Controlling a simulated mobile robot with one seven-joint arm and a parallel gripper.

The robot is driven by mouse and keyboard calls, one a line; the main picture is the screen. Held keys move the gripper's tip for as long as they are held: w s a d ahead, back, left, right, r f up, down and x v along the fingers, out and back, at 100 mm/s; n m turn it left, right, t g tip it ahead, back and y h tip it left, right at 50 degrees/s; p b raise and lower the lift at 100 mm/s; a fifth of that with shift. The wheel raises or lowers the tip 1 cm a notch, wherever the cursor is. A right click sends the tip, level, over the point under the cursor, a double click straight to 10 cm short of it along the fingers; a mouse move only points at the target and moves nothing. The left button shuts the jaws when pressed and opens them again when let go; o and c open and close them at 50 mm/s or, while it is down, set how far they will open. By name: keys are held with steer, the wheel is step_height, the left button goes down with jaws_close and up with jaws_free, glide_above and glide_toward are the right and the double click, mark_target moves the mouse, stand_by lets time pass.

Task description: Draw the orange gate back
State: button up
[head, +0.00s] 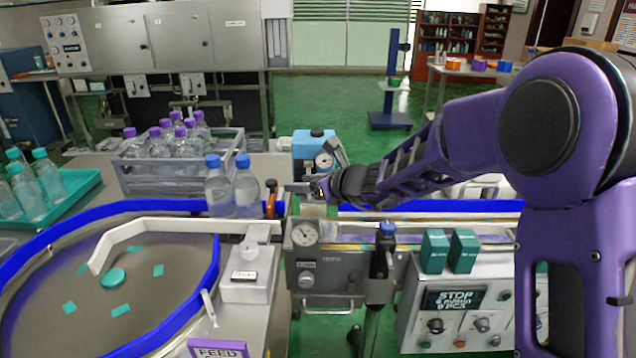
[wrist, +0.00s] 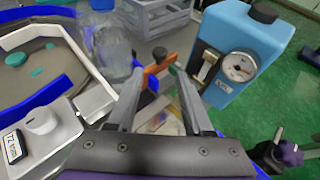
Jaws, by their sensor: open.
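The orange gate (head: 271,198) stands at the right end of the blue-railed track in the head view, just right of two blue-capped bottles (head: 246,190). In the wrist view the orange gate (wrist: 158,66) shows as a short bar near my fingertips. My gripper (head: 298,188) is to the right of the gate in the head view, its fingers pointing left. In the wrist view my gripper (wrist: 158,82) is open, with the gate just ahead of and between the two fingertips. I cannot tell whether a finger touches it.
A blue box with a dial (wrist: 245,50) stands close to the right finger. A grey crate (head: 180,178) of purple-capped bottles is behind the track. The round turntable (head: 130,280) lies left. A grey unit with a gauge (head: 330,258) is in front of my gripper.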

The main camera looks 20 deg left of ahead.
steer(key=v, duration=0.5)
steer(key=shift+s+d+r, duration=0.15)
steer(key=shift+d, duration=0.1)
